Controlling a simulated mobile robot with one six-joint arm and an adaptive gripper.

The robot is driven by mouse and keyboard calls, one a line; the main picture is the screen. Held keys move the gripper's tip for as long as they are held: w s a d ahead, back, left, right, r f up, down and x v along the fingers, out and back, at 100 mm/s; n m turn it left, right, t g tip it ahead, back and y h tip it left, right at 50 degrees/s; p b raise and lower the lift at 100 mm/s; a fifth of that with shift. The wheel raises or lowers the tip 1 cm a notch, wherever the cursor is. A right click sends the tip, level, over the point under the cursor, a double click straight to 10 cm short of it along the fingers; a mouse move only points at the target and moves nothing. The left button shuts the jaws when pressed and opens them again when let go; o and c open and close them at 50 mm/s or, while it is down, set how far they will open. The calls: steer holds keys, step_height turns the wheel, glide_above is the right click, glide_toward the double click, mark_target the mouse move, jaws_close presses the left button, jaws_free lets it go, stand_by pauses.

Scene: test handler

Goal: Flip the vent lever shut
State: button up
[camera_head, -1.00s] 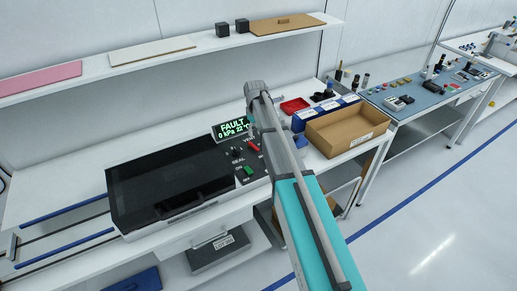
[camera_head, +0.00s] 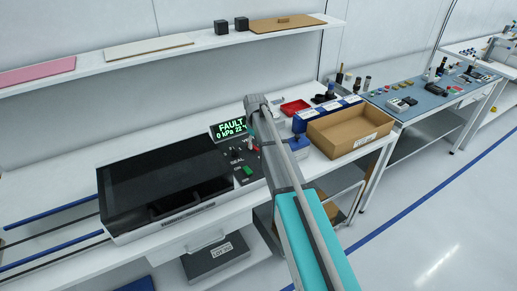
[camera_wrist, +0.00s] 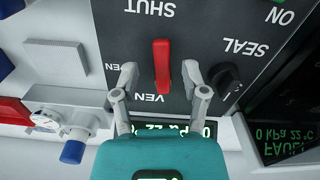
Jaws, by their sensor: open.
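The red vent lever (camera_wrist: 162,66) stands out from a dark control panel (camera_wrist: 215,30) in the wrist view. The word SHUT is printed beyond its far end, upside down in this view. My gripper (camera_wrist: 159,72) is open, with one finger on each side of the lever and a visible gap on both sides. Other lettering beside the lever is partly covered by the fingers. In the head view the lever (camera_head: 257,149) is a small red spot beside my arm, which hides most of the gripper there.
A black SEAL knob (camera_wrist: 226,78) is close beside one finger. A lit display (camera_head: 231,128) reads FAULT, 0 kPa. A dark-lidded machine (camera_head: 165,185) is left of the panel. A cardboard box (camera_head: 350,130) and blue bins (camera_head: 325,114) stand to the right. A white fitting with a blue knob (camera_wrist: 73,150) is near the panel.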

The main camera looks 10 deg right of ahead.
steer(key=shift+f+b, duration=0.35)
steer(key=shift+f, duration=0.25)
